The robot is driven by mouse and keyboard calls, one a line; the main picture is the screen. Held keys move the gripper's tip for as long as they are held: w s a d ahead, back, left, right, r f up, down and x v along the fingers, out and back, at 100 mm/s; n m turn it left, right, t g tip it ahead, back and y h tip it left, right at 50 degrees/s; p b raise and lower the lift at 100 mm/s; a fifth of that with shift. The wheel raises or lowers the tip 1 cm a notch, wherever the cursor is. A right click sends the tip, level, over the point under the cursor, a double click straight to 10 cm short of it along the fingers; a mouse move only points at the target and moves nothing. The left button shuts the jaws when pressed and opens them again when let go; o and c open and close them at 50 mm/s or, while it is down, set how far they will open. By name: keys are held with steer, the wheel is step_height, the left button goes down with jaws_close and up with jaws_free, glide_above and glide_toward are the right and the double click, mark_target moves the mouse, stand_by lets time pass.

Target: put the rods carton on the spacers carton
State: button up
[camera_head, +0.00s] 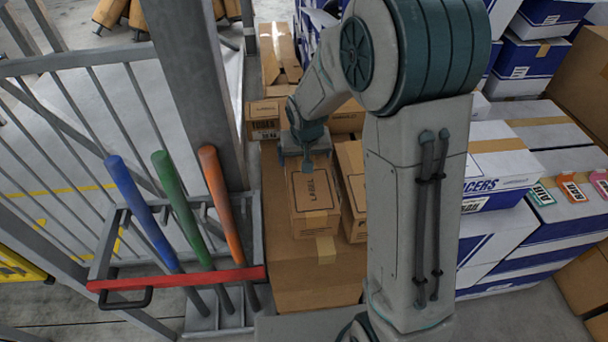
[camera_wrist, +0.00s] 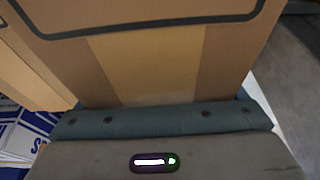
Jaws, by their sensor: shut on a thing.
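My gripper (camera_head: 305,158) is shut on the far end of a brown carton marked LABEL (camera_head: 315,205). This carton has a black outline and a tape strip on top; I cannot read the word rods on it. In the wrist view its brown face (camera_wrist: 140,60) fills the space ahead of my gripper (camera_wrist: 155,118). The fingertips are hidden there. A white and blue carton with lettering ending in "ACERS", likely the spacers carton (camera_head: 500,165), is at the right, on similar cartons. My arm hides its left part.
More brown cartons stand beside (camera_head: 352,180) and behind (camera_head: 264,118) the held one. A large brown carton (camera_head: 310,275) lies below it. At the left are a metal railing (camera_head: 90,100) and a rack with blue, green and orange handles (camera_head: 168,180). Blue-white cartons fill the right.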

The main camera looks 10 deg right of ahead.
steer(key=shift+f, duration=3.45)
steer(key=shift+f+b, duration=0.1)
steer(key=shift+b, duration=0.25)
steer(key=o, duration=1.6)
steer(key=shift+c, duration=0.2)
